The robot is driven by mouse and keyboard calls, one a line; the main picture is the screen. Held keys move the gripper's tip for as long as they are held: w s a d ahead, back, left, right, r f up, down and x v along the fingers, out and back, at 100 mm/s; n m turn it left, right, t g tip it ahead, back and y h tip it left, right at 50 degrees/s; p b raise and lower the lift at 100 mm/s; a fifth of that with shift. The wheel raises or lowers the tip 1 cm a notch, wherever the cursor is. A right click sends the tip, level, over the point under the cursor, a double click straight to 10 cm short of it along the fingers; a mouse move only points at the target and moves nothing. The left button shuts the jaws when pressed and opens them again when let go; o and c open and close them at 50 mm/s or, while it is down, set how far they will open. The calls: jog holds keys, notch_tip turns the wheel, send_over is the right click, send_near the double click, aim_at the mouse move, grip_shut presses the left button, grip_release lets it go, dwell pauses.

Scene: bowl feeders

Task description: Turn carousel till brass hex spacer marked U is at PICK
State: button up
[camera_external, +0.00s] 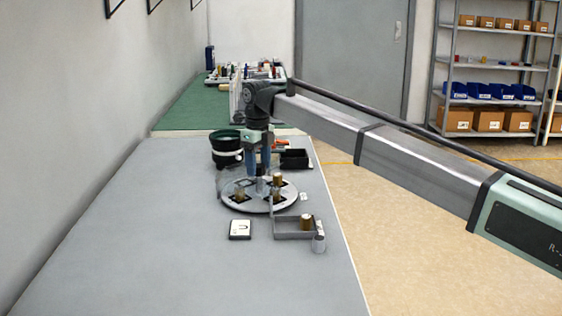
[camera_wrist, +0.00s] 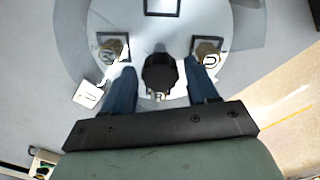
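The carousel is a round grey disc (camera_external: 233,205) with dark square pockets, also in the wrist view (camera_wrist: 160,28). Brass hex spacers stand in some pockets: one at the back right (camera_external: 278,179), one at the left (camera_external: 238,194). The wrist view shows a left spacer (camera_wrist: 111,45) and a right spacer (camera_wrist: 206,47), each beside a dark curved mark I cannot read surely. The top pocket (camera_wrist: 162,7) looks empty. My gripper (camera_external: 258,172) points down over the disc's middle. Its blue fingers are apart, either side of the dark central knob (camera_wrist: 160,75), with gaps showing.
A white card marked U (camera_external: 241,230) lies in front of the disc. A grey tray (camera_external: 285,235) with a brass spacer (camera_external: 305,222) is at front right, beside a small metal cylinder (camera_external: 319,244). A dark bowl (camera_external: 226,148) and black box (camera_external: 295,158) stand behind. The front table is clear.

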jog(key=shift+o, duration=0.8)
notch_tip(320, 180, up, 14)
jog(key=shift+f, duration=0.1)
jog(key=s+a+f+n, duration=0.1)
jog(key=s+a+f, duration=0.1)
jog(key=s+a, duration=0.55)
jog(key=w+d+f+n+t+h, duration=0.1)
jog(key=w+d+f+n, duration=0.1)
jog(key=f+n, duration=0.2)
jog(key=w+d+f+n+t+h, duration=0.1)
jog(key=w+d+f+n, duration=0.1)
jog(key=n, duration=0.3)
jog(key=w+d+f+n+h, duration=0.1)
jog(key=w+d+f+n, duration=0.2)
jog(key=f+n, duration=0.2)
jog(key=shift+f+t, duration=0.35)
jog(key=shift+t, duration=0.05)
dwell(0.7)
